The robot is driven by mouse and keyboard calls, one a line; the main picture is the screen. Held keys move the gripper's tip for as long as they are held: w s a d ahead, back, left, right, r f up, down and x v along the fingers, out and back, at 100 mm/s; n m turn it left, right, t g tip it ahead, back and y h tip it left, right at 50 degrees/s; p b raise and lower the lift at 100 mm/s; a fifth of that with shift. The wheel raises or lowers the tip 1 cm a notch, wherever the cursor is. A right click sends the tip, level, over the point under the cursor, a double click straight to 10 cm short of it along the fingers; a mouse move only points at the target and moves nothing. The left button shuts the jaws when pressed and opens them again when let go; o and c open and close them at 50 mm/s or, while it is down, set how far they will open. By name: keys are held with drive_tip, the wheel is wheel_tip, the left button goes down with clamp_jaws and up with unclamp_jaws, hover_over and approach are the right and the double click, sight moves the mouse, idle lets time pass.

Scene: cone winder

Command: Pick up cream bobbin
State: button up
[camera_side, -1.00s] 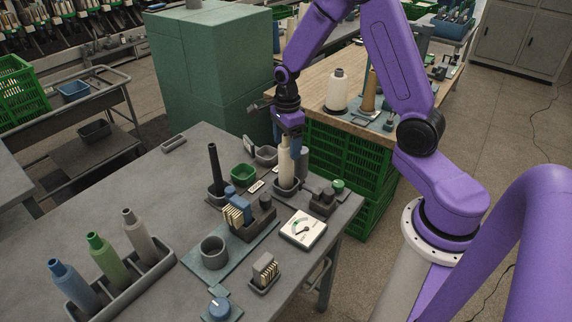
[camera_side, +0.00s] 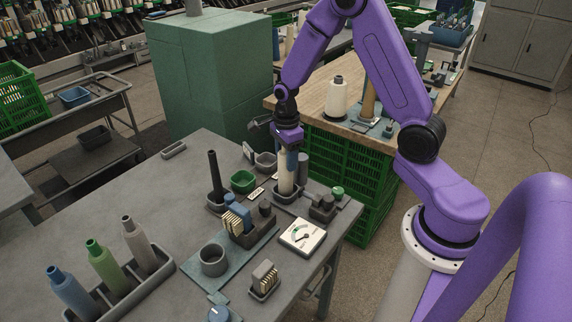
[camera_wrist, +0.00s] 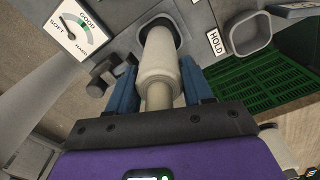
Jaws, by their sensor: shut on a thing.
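The cream bobbin (camera_side: 285,183) stands upright in a dark grey holder (camera_side: 287,196) near the back right of the grey table. My gripper (camera_side: 291,162) comes down from above with its blue fingers on either side of the bobbin's upper part. In the wrist view the cream bobbin (camera_wrist: 160,60) lies between the two blue fingers of my gripper (camera_wrist: 160,85), which is shut on it. Its lower end still sits in the dark opening of the holder. The fingers partly hide the bobbin in the side view.
A dial gauge (camera_side: 302,236) and a dark block (camera_side: 324,207) are close in front and right. Blue, green and grey bobbins stand in a tray (camera_side: 160,262) at front left.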

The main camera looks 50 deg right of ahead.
drive_tip(key=shift+r, duration=0.1)
drive_tip(key=shift+r, duration=0.55)
wheel_tip(320, 180, up, 2)
drive_tip(key=shift+r, duration=0.1)
drive_tip(key=s+a+r, duration=0.2)
drive_tip(key=s+r, duration=1.1)
drive_tip(key=r, duration=0.2)
drive_tip(key=shift+s+r, duration=0.4)
